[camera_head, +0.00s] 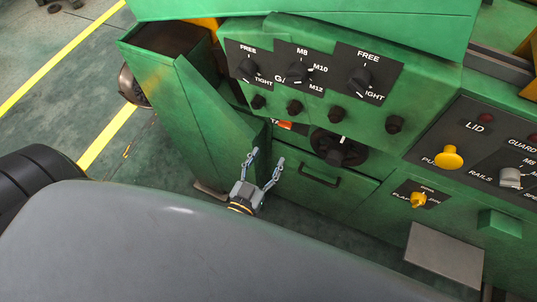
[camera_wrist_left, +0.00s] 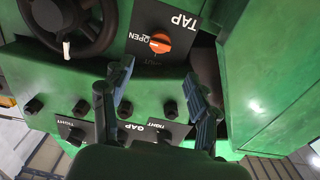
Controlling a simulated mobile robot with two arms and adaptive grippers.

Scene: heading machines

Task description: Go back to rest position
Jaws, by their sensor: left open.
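My left gripper (camera_head: 262,170) is open and empty in the head view, in front of the lower part of the green machine (camera_head: 175,120). Its two fingers point up toward the machine and stand apart. In the left wrist view the open fingers (camera_wrist_left: 160,95) show with nothing between them. Behind them is a black TAP plate with an orange knob (camera_wrist_left: 160,42). My right gripper is not in either view.
The machine carries black knobs (camera_head: 297,72), a handwheel (camera_head: 338,150), a drawer handle (camera_head: 320,176), a yellow knob (camera_head: 449,157) and a grey lever knob (camera_head: 511,178). A yellow-lined floor (camera_head: 60,120) is open at the left.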

